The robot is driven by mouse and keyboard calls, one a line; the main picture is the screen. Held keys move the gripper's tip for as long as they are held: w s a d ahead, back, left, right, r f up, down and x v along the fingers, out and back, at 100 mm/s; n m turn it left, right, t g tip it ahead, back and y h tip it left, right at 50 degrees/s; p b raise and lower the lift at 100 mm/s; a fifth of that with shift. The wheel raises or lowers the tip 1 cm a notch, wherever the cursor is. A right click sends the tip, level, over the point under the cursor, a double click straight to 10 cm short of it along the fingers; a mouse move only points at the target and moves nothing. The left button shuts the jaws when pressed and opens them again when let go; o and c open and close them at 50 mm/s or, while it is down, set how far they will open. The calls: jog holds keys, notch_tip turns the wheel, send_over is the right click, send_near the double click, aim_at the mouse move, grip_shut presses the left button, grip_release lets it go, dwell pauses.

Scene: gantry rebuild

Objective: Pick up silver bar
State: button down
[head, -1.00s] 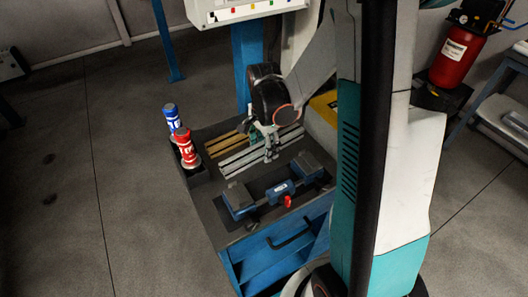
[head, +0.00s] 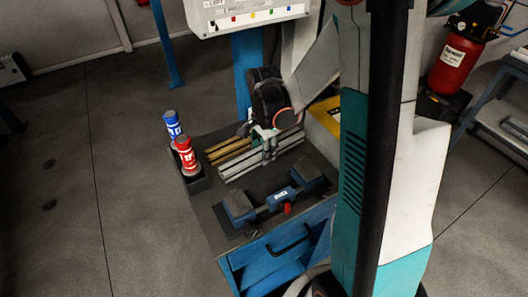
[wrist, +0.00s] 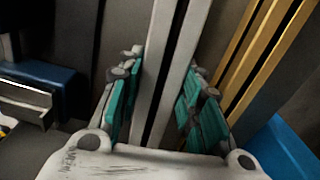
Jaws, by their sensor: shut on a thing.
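Silver bars (head: 236,172) lie side by side on the bench, slanting up to the right. My gripper (head: 267,158) points down over their middle. In the wrist view, the teal-padded fingers of my gripper (wrist: 158,108) stand on either side of a silver bar (wrist: 158,60) and are shut on it. Two pale strips with a dark gap run between the fingers; I cannot tell whether they are one grooved bar or two. The lower finger ends are hard to make out in the head view, and I cannot tell whether the bar is clear of the bench.
Brass-coloured bars (head: 226,147) lie behind the silver ones, also seen in the wrist view (wrist: 262,60). A blue and black vise (head: 275,196) stands in front. A blue bottle (head: 172,126) and a red bottle (head: 186,157) stand in a dark holder at left. A control box (head: 250,12) hangs above.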

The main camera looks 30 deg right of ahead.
notch_tip(320, 180, up, 19)
jog(key=p, duration=0.5)
jog(key=shift+f, duration=0.15)
